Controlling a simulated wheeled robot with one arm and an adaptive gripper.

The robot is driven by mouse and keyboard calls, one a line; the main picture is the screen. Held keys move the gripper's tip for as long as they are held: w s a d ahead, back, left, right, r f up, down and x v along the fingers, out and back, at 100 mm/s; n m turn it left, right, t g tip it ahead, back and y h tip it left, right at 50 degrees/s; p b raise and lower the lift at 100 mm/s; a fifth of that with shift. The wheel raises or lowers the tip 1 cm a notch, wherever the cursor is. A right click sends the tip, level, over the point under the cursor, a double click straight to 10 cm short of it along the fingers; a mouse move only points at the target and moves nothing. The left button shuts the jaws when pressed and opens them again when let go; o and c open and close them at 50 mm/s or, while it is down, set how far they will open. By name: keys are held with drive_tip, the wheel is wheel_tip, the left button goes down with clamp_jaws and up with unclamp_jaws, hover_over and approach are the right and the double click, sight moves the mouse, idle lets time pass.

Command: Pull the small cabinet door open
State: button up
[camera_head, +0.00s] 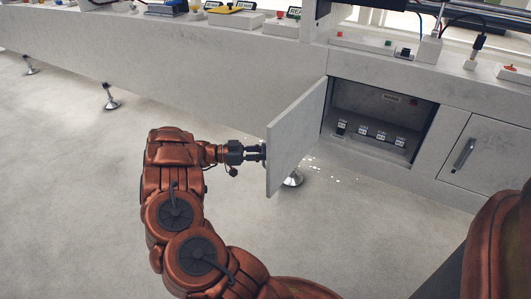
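The small cabinet door (297,135) is a plain light grey panel, hinged at the left side of its opening. It stands swung wide open toward me, and its inner face shows. The open cabinet (372,103) has a row of small dark switches with white labels inside. My gripper (260,152) is at the door's outer side, close to its free edge, coming from the left. The fingertips and any handle on that outer face are hidden behind the panel, so I cannot tell whether the fingers are shut on something.
To the right is a second, closed door (487,155) with a dark bar handle (464,155). The bench top (250,38) above carries buttons, blocks and cables. Metal levelling feet (110,102) stand under the bench. The pale floor (70,190) at left is clear.

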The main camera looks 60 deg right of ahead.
drive_tip(key=shift+w+a, duration=0.1)
drive_tip(key=v, duration=1.1)
drive_tip(key=shift+w+a, duration=0.25)
drive_tip(key=shift+w, duration=0.05)
drive_tip(key=shift+w, duration=0.1)
idle(0.4)
